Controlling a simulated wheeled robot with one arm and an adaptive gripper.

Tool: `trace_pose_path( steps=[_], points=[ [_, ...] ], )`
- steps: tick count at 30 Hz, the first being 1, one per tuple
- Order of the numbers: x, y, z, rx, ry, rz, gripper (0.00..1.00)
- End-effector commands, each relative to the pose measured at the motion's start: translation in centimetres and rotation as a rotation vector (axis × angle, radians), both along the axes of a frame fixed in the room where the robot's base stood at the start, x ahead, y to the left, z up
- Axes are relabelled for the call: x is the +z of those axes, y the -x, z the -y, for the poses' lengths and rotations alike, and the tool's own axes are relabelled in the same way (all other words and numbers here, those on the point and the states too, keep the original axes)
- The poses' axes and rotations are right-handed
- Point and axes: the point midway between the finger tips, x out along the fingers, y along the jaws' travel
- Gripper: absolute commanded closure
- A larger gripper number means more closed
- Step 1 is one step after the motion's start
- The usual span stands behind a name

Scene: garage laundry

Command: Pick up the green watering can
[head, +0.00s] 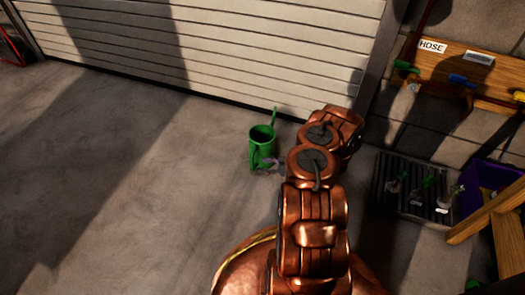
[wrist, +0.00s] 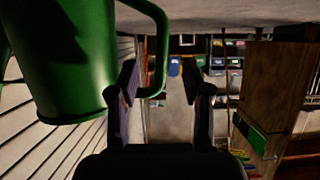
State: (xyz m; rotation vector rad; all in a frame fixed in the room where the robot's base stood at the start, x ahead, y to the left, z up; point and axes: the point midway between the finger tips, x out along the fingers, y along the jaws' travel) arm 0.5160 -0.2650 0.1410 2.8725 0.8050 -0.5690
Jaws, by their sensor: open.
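The green watering can (head: 260,150) stands on the concrete floor in front of the shutter door, just left of my arm in the head view. Its thin spout points up toward the door. In the wrist view the can's body (wrist: 65,55) fills the upper left, and its looped handle (wrist: 160,45) reaches into the gap between my fingers. My gripper (wrist: 163,92) is open, with the handle nearer its left finger. The left finger overlaps the handle's end in the picture; I cannot tell whether they touch. My arm mostly hides the gripper in the head view.
A white slatted door (head: 230,45) runs along the back. On the right are a wooden hose board (head: 455,70) with coloured taps, a dark tray (head: 390,205) with small plants, and a purple bin (head: 478,182). The floor to the left is clear.

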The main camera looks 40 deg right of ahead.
Motion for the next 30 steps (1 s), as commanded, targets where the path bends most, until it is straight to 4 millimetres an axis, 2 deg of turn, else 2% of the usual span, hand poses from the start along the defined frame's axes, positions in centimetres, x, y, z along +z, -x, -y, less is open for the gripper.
trace_pose_path(
  steps=[18,29,30],
  points=[
    [-1.7,-4.9,-3.0,-0.002,0.001,-0.002,0.51],
    [-1.7,-5.4,-3.3,-0.004,0.001,-0.002,0.51],
    [-1.7,-5.4,-3.3,-0.004,0.001,-0.002,0.55]
  ],
)
